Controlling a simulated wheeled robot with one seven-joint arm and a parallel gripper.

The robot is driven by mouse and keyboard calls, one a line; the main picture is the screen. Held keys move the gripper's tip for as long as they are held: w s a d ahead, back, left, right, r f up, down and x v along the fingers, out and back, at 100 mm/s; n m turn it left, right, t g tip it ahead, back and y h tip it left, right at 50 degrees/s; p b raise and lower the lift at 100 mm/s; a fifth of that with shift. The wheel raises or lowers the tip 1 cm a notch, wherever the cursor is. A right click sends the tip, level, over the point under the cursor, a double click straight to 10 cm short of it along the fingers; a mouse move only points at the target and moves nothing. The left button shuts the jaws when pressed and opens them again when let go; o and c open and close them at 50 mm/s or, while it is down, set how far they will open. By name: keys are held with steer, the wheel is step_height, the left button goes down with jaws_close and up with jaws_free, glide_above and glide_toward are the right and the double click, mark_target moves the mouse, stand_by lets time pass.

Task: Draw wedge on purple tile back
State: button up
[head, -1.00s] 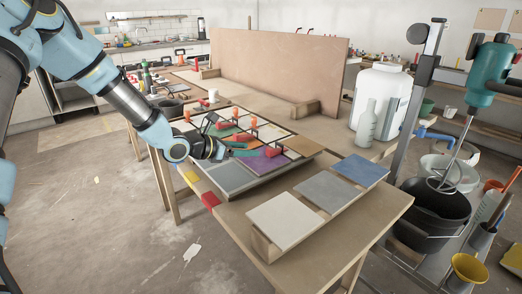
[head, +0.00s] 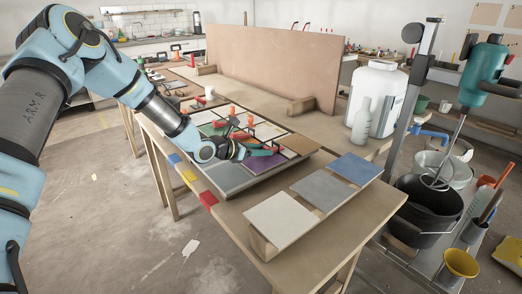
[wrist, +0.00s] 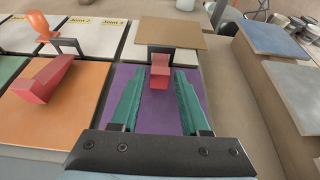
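The purple tile (wrist: 147,112) lies in the tile grid, and its visible edge also shows in the head view (head: 262,164). A red wedge (wrist: 160,74) sits at the tile's far edge, in front of a dark clip bridge (wrist: 160,52) beside a tan tile. My gripper (wrist: 158,80) is open over the purple tile. Its teal fingers stand either side of the wedge's near end with a gap on both sides. In the head view my gripper (head: 255,147) reaches in from the left, low over the tile, and partly hides the wedge.
An orange tile (wrist: 75,100) with another red wedge (wrist: 42,80) lies to the left. An orange wedge (wrist: 42,26) stands farther back. A white tile (head: 281,220) and blue-grey tiles (head: 324,188) lie on a raised strip to the right. A tall board (head: 275,65) stands behind.

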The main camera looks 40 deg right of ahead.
jaws_close()
stand_by(1.1)
